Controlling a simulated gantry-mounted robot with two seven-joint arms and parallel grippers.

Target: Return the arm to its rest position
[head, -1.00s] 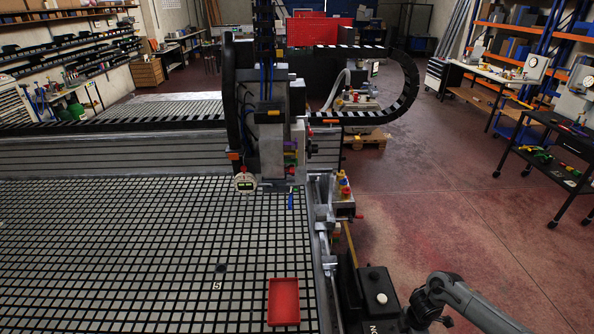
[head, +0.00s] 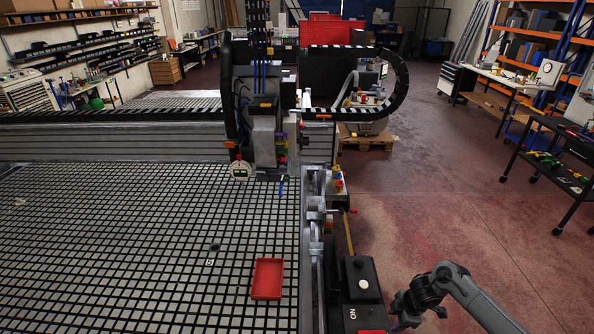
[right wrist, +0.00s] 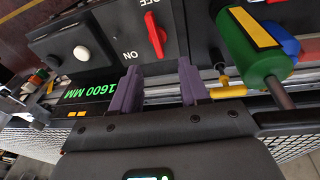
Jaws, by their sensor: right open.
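My right arm comes in from the lower right of the head view, and my right gripper (head: 402,311) is beside the black control box (head: 361,280) at the table's right edge. In the right wrist view, my right gripper (right wrist: 160,92) has its two purple fingers apart with nothing between them. Beyond the fingers is the control box (right wrist: 105,30) with a white button (right wrist: 81,53) and a red switch (right wrist: 155,35). I cannot tell whether the gripper touches the box. My left gripper does not show.
A red tray (head: 267,279) lies on the grid table (head: 130,240) near its right edge. A machine gantry (head: 262,125) stands over the table's far side. In the right wrist view, a green cylinder (right wrist: 258,45) is close to the right finger. Open floor (head: 460,220) lies to the right.

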